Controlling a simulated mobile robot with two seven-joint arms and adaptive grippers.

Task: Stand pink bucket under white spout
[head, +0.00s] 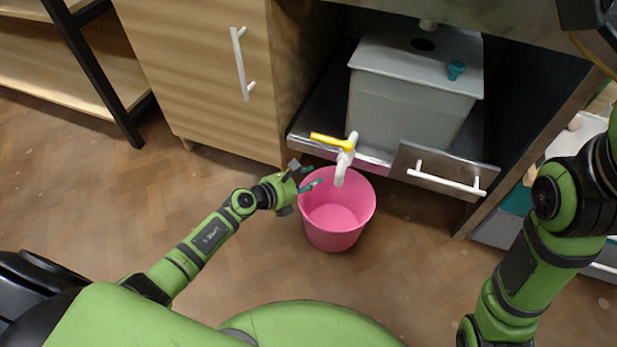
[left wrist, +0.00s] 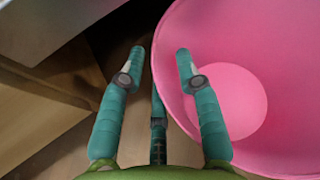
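The pink bucket (head: 332,240) stands upright on the wooden floor in front of the cabinet. The white spout (head: 341,172), with a yellow lever (head: 330,141), points down; in the head view its tip overlaps the back of the bucket's opening. My left gripper (head: 311,176) is at the bucket's left rim. In the left wrist view, the fingers of the gripper (left wrist: 160,52) are apart, with the rim of the bucket (left wrist: 240,60) passing between them; one finger is over the inside, the other outside. Whether they touch the rim is unclear. My right gripper is out of view.
A drawer front with a white handle (head: 447,178) is to the right. A wooden cabinet door (head: 195,70) stands at left. The floor left of the bucket is clear.

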